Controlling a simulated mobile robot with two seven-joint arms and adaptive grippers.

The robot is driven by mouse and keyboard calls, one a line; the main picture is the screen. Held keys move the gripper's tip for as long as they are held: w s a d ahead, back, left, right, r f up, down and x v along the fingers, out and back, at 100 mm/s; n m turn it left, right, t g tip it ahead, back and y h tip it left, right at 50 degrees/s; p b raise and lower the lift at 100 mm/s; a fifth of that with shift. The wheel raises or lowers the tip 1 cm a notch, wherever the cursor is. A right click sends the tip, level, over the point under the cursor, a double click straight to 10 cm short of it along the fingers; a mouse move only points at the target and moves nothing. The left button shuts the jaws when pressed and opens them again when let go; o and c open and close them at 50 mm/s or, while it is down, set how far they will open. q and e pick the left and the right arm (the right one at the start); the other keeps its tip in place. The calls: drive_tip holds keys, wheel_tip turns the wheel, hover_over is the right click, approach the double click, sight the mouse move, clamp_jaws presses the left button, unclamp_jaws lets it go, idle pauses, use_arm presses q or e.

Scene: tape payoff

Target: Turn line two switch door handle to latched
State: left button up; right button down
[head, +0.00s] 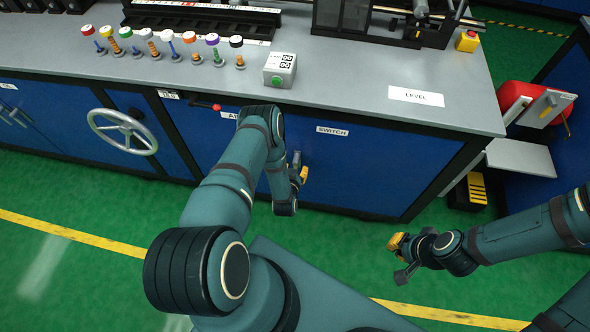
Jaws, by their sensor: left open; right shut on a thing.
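The blue switch door (365,165), under a label reading SWITCH (332,131), is in the cabinet front. A small grey upright part (296,159), apparently its handle, shows at the door's left side, partly hidden by my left gripper. My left gripper (302,174), with yellow finger parts, is open beside it; I cannot tell whether they touch. The handle's exact angle is unclear. My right gripper (398,244) is shut on a small grey piece (405,273) over the green floor, well right of the door; I cannot tell what the piece is.
The grey bench top (350,80) overhangs the doors. It carries several coloured knobs (150,42), a green-button box (280,70) and a LEVEL label (416,96). A handwheel (122,131) and red-tipped lever (207,105) stick out to the left. A red unit (518,97) stands right.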

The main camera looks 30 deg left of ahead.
use_arm(q)
drive_tip(key=shift+s+d, duration=0.1)
drive_tip(key=shift+s, duration=0.05)
drive_tip(key=v, duration=1.1)
drive_tip(key=shift+s+r, duration=0.25)
drive_tip(key=shift+s, duration=0.05)
drive_tip(key=shift+d, duration=0.15)
drive_tip(key=w+d+r+g+h, duration=0.3)
drive_tip(key=d+r+g+h, duration=0.2)
drive_tip(key=d+r, duration=0.25)
drive_tip(key=s+d+r+m+g+h, duration=0.2)
drive_tip(key=s+d+r+g, duration=0.4)
drive_tip(key=s+d+r, duration=0.3)
drive_tip(key=shift+s+r+h, duration=0.35)
drive_tip(key=shift+r+h, duration=0.15)
drive_tip(key=shift+h, duration=0.2)
